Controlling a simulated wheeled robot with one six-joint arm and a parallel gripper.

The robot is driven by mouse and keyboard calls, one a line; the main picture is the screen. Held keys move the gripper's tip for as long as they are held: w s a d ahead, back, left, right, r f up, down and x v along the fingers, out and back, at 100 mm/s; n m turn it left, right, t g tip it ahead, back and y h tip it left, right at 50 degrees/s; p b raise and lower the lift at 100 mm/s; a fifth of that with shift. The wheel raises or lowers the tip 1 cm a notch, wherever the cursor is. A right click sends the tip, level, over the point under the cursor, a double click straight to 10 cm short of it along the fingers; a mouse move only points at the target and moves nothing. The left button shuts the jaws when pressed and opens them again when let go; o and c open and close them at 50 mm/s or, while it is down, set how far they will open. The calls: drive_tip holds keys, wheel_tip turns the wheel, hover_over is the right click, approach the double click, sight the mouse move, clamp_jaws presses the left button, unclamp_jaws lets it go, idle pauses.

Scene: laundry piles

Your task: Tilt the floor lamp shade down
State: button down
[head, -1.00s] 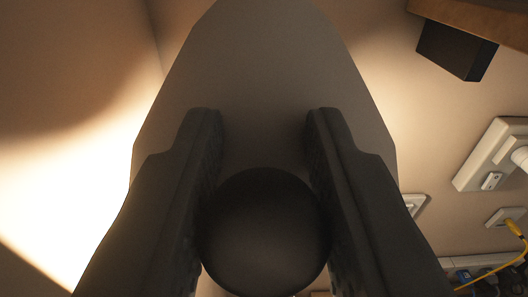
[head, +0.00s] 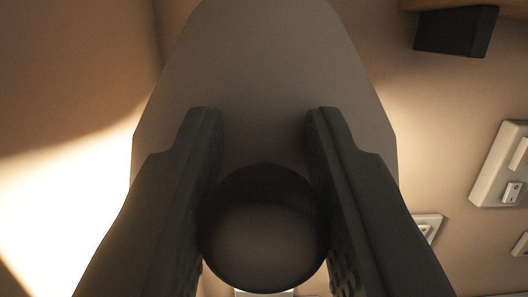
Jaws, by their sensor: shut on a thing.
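The floor lamp shade (head: 262,75) is a grey-brown cone that fills the upper middle of the head view. A dark round knob (head: 265,235) sits at its near end, low in the picture. My gripper (head: 265,125) has its two dark fingers on either side of the knob and is shut on it. The fingertips reach up over the shade's surface. Bright light from the lamp falls on the wall at the left. The lamp's pole is not in view.
A dark box-shaped thing (head: 455,32) hangs below a wooden edge (head: 430,4) at the upper right. White wall plates (head: 498,165) are on the wall at the right. A smaller plate (head: 427,226) shows beside the right finger.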

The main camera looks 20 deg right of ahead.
drive_tip(key=shift+f, duration=0.45)
drive_tip(key=shift+w+f, duration=0.1)
drive_tip(key=shift+f, duration=1.35)
drive_tip(key=c, duration=1.1)
unclamp_jaws()
drive_tip(key=shift+c, duration=0.2)
drive_tip(key=v, duration=1.7)
drive_tip(key=shift+f, duration=0.3)
